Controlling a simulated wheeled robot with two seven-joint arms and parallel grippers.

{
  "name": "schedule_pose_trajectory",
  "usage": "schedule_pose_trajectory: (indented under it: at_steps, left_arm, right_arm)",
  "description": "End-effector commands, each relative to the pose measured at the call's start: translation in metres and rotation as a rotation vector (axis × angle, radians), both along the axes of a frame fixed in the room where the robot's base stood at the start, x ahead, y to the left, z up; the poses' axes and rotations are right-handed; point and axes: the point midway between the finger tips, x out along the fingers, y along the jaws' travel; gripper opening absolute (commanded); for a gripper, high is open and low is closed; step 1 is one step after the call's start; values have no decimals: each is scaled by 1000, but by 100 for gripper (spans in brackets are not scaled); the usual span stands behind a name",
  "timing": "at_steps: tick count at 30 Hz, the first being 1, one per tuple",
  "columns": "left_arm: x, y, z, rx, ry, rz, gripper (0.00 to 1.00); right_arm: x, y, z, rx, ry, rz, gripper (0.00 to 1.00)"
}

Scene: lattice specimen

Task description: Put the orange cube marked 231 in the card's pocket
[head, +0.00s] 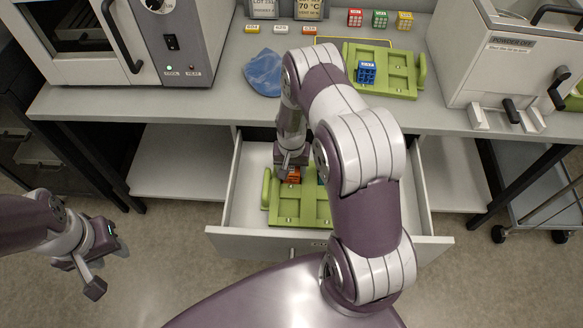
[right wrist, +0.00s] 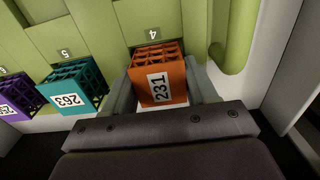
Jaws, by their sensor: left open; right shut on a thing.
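The orange lattice cube marked 231 (right wrist: 158,90) is between the fingers of my right gripper (right wrist: 160,88), which is shut on it. In the head view the cube (head: 291,175) shows beside my right gripper (head: 288,168), over the green tray (head: 300,212) in the open drawer. It is at the place labelled 4; I cannot tell whether it is lifted. A second green tray (head: 398,82) with pockets lies on the bench and holds a blue cube (head: 366,72). Cards stand at the back (head: 310,8), partly cut off. My left gripper (head: 92,275) is open and empty, left of the drawer.
A teal cube marked 263 (right wrist: 75,88) and a purple cube (right wrist: 18,98) sit beside the orange one. An oven (head: 130,40) stands left and a white machine (head: 510,55) right. A blue cloth-like item (head: 262,74) and small red, green and yellow cubes (head: 380,19) are on the bench.

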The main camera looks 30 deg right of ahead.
Motion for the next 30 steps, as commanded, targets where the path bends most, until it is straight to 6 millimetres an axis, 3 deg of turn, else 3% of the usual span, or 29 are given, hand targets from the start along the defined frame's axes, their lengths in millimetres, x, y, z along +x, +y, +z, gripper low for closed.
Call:
schedule_pose_trajectory:
  at_steps: [12, 13, 15, 21, 23, 30]
  left_arm:
    - [0, 0, -2, 0, 0, 0, 41]
    - [0, 0, -2, 0, 0, 0, 41]
    - [0, 0, -2, 0, 0, 0, 41]
    - [0, 0, -2, 0, 0, 0, 41]
    - [0, 0, -2, 0, 0, 0, 41]
    - [0, 0, -2, 0, 0, 0, 41]
  right_arm:
    - [0, 0, -2, 0, 0, 0, 30]
    - [0, 0, -2, 0, 0, 0, 67]
    - [0, 0, -2, 0, 0, 0, 87]
    - [0, 0, -2, 0, 0, 0, 87]
    - [0, 0, -2, 0, 0, 0, 100]
    - [0, 0, -2, 0, 0, 0, 100]
